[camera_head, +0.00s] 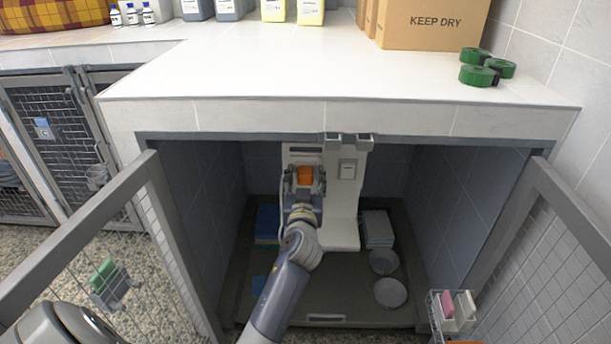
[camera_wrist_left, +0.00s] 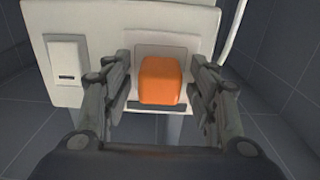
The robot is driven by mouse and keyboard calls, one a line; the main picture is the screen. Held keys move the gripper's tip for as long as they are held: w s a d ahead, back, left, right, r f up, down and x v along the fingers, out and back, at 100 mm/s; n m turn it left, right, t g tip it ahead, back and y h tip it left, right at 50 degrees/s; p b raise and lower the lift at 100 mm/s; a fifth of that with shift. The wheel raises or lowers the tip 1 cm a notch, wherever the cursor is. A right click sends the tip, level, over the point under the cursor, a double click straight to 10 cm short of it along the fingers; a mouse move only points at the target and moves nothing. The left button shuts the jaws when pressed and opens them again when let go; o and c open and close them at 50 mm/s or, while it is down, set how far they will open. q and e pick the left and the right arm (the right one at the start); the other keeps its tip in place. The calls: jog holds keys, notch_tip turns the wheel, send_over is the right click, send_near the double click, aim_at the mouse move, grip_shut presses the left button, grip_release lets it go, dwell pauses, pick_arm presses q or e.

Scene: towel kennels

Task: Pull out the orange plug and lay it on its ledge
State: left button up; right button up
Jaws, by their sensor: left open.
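The orange plug (camera_head: 305,175) is a block at the upper left of a pale upright panel (camera_head: 344,215) inside the open kennel. In the left wrist view the plug (camera_wrist_left: 160,80) sits at a recessed plate with a narrow ledge (camera_wrist_left: 158,108) below it. My left gripper (camera_head: 304,182) is in front of the plug. In the left wrist view its fingers (camera_wrist_left: 163,85) are open, one on each side of the plug, with gaps showing. The plug's back is hidden. My right gripper is not in view.
A white switch box (camera_head: 347,168) is beside the plug on the panel. Mesh doors (camera_head: 98,240) (camera_head: 545,240) stand open on both sides. Bowls (camera_head: 390,292) and stacked blue-yellow pads (camera_head: 267,225) lie on the kennel floor. The counter (camera_head: 330,75) overhangs above.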

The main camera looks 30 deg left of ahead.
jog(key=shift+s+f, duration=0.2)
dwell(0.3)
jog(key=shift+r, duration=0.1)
pick_arm(q)
grip_shut()
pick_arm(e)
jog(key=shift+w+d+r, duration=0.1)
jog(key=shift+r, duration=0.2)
pick_arm(q)
jog(key=shift+s+d, duration=0.1)
jog(key=shift+s, duration=0.05)
